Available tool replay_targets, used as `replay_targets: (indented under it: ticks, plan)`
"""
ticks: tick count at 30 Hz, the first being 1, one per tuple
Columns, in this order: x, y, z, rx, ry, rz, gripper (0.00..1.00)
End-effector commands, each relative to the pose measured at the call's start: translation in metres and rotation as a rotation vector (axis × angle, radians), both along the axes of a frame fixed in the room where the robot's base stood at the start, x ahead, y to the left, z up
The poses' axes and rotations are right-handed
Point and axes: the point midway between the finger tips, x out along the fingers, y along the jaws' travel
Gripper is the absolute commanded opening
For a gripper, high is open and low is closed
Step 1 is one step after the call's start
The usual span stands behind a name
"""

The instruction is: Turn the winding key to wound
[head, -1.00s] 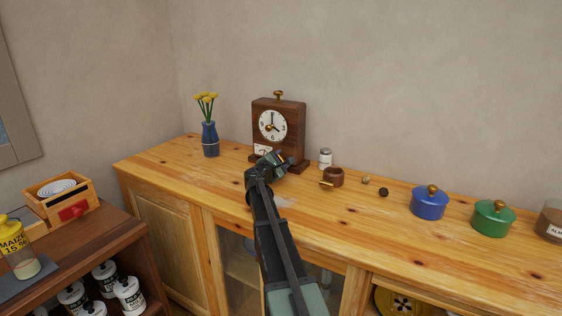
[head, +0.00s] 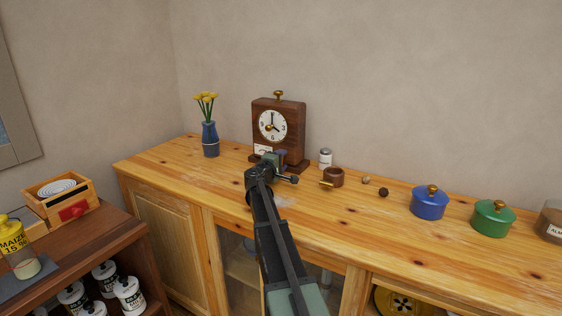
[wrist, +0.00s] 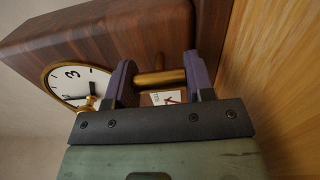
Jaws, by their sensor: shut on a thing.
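The wooden clock (head: 291,118) stands upright at the back of the counter, its white dial (head: 273,125) facing out with a brass knob at the front. In the wrist view the clock (wrist: 100,32) appears turned on its side. The brass winding key (wrist: 160,77) sits low on the clock front, its bar spanning between the two purple fingers of my gripper (wrist: 159,72). My gripper is shut on it. In the head view my gripper (head: 272,157) is at the clock's lower front and hides the key. A card (wrist: 165,97) with a red mark shows behind the key, partly covered.
A blue vase (head: 210,140) with yellow flowers stands left of the clock. To the right are a small white jar (head: 325,158), a brown cup (head: 333,177), small round items, a blue pot (head: 430,203) and a green pot (head: 492,218). The counter front is mostly clear.

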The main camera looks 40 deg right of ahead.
Motion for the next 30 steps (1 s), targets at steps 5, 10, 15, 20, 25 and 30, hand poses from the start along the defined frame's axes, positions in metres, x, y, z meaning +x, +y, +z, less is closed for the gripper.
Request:
replay_targets:
  ticks: [5,10,15,20,25,30]
  plan:
    - [-0.0003,0.0001,-0.0002,0.007,-0.019,0.000,0.25]
    - [-0.0003,0.0001,-0.0002,0.008,-0.020,0.000,0.25]
    - [-0.0004,0.0002,-0.0002,0.008,-0.020,0.000,0.25]
    - [-0.0003,0.0001,-0.0002,0.008,-0.019,0.000,0.72]
    - [-0.0002,0.0000,-0.0001,0.008,-0.019,0.000,0.73]
    - [-0.0023,0.0047,-0.0001,0.008,-0.019,0.001,0.73]
